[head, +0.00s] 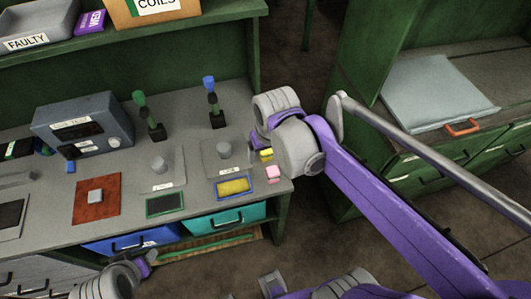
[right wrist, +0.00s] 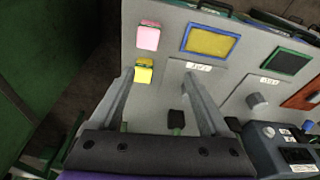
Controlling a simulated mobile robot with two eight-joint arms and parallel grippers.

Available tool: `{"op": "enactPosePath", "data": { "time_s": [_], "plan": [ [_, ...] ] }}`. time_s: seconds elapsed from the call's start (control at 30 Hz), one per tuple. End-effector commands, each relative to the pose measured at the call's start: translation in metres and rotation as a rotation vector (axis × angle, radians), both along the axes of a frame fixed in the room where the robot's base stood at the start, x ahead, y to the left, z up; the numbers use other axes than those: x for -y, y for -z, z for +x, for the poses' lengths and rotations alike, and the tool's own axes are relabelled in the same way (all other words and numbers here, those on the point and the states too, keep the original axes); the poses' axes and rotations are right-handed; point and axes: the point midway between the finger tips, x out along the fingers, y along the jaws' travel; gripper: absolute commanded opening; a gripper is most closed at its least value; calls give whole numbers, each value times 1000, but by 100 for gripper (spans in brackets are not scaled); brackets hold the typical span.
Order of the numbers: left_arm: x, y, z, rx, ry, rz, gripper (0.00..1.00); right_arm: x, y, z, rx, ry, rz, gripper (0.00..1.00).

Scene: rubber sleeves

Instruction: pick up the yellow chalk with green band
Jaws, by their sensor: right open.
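The yellow chalk (head: 266,155) lies on the grey bench near its right edge, beside my right gripper. In the right wrist view the yellow chalk (right wrist: 144,72) shows a green band. It is inside the line of the left finger in that picture, close to the fingertip; I cannot tell whether they touch. My right gripper (right wrist: 159,76) is open, with nothing held between its fingers. In the head view its fingers are mostly hidden by the wrist. Part of my left arm shows at the bottom left of the head view, but its jaws cannot be made out.
A pink block (head: 273,173) lies close to the chalk. A blue-rimmed yellow pad (head: 234,187) and a green-rimmed dark pad (head: 165,204) are to the left. Upright levers (head: 214,112) stand behind. A grey control box (head: 83,127) is farther left. The bench's right edge is close.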

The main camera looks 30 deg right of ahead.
Motion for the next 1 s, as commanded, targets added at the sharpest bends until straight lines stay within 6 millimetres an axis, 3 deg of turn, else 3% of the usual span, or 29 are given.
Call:
{"op": "enactPosePath", "data": {
  "time_s": [0.1,0.3,0.47,0.7,1.0],
  "plan": [
    [0,5,-1,-2,0,0,59,15,-3,35,-91,47,11,80],
    [0,8,-2,-4,0,0,59,31,-2,66,-188,95,25,80],
    [0,9,-2,-5,0,0,59,35,5,73,-212,107,28,80],
    [0,13,-3,-6,0,0,59,35,42,73,-212,107,28,80],
    [0,13,-4,-7,0,0,59,37,69,71,-211,107,28,80]
  ]
}}
